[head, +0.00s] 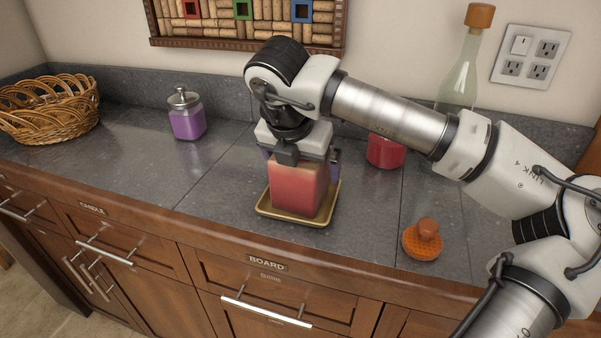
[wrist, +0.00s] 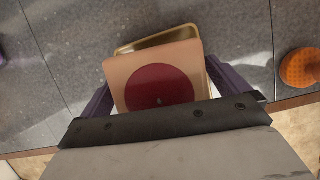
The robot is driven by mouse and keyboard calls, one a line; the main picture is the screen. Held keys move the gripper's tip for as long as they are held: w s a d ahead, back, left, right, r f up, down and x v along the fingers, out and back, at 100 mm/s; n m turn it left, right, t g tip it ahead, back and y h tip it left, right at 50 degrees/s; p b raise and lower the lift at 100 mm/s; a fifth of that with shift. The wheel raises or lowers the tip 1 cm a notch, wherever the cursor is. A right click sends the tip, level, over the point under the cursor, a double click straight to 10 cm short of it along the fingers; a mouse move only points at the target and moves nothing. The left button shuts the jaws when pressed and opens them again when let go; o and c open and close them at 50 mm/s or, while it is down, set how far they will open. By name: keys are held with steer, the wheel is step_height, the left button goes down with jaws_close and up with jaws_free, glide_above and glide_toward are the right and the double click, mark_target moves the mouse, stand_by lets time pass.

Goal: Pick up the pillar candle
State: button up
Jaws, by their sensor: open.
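The pillar candle (head: 297,188) is a square red block with a paler top. It stands upright on a gold tray (head: 266,209) on the counter. My gripper (head: 298,165) is over the candle, pointing down. In the wrist view the candle (wrist: 158,88) shows from above, with a round dark red top and a small wick. The purple fingers of my gripper (wrist: 160,98) are open, one on each side of the candle. I cannot tell whether they touch it. The tray's rim (wrist: 155,40) shows beyond the candle.
An orange brush-like object (head: 422,240) lies right of the tray near the counter edge. A red jar (head: 385,152) and a green bottle (head: 459,80) stand behind my arm. A purple jar (head: 186,117) and a wicker basket (head: 48,107) are left. The counter left of the tray is clear.

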steer(key=c, duration=1.5)
steer(key=shift+o, duration=0.2)
steer(key=shift+r, duration=0.1)
